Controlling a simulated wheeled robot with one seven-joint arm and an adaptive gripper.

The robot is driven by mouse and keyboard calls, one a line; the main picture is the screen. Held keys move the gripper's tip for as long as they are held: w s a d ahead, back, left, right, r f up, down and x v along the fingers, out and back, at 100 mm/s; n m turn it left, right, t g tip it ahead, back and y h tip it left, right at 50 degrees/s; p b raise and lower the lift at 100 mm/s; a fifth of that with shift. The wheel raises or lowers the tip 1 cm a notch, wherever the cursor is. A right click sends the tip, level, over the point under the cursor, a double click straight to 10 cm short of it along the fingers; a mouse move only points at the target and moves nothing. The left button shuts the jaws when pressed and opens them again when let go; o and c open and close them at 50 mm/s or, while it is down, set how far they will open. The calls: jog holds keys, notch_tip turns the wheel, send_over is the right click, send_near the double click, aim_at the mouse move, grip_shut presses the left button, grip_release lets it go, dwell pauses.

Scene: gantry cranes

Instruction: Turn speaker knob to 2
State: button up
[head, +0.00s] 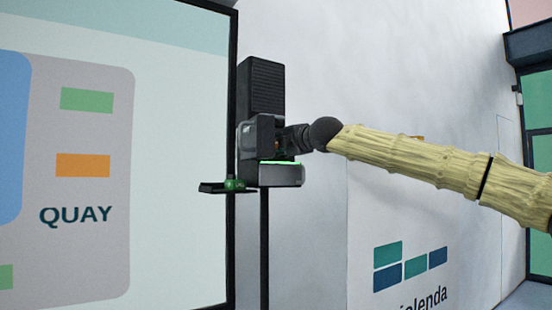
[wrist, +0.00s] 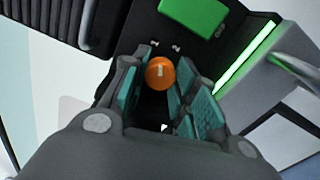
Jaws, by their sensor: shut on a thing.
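The speaker (head: 265,85) is a tall black unit with a ribbed grille, mounted on a thin stand beside the large screen. In the wrist view its orange round knob (wrist: 160,73) shows, with a short pale mark on its face. Small white marks, one like a 2 (wrist: 177,47), sit on the black panel just above the knob. My gripper (wrist: 155,84) has its teal-padded fingers on both sides of the knob and is shut on it. In the head view my gripper (head: 262,138) covers the speaker's lower front and hides most of the knob.
A green block (wrist: 193,18) and a glowing green strip (wrist: 246,57) are near the knob. A small black ledge (head: 212,187) with a green item juts out below the gripper. The big screen (head: 180,230) stands close on the left; a pale wall (head: 310,220) is behind.

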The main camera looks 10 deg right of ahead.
jog(key=m+b, duration=0.2)
jog(key=b, duration=0.1)
jog(key=m+b, duration=0.1)
jog(key=shift+d+f+m, duration=0.15)
jog(key=shift+f+m, duration=0.1)
jog(key=shift+m, duration=0.05)
jog(key=m+b, duration=0.3)
jog(key=b, duration=0.1)
jog(key=shift+r, duration=0.2)
jog(key=shift+m, duration=0.4)
jog(key=o, duration=0.8)
jog(key=shift+c, duration=0.2)
jog(key=shift+o, duration=1.3)
jog(key=shift+w+d, duration=0.1)
jog(key=shift+d, duration=0.05)
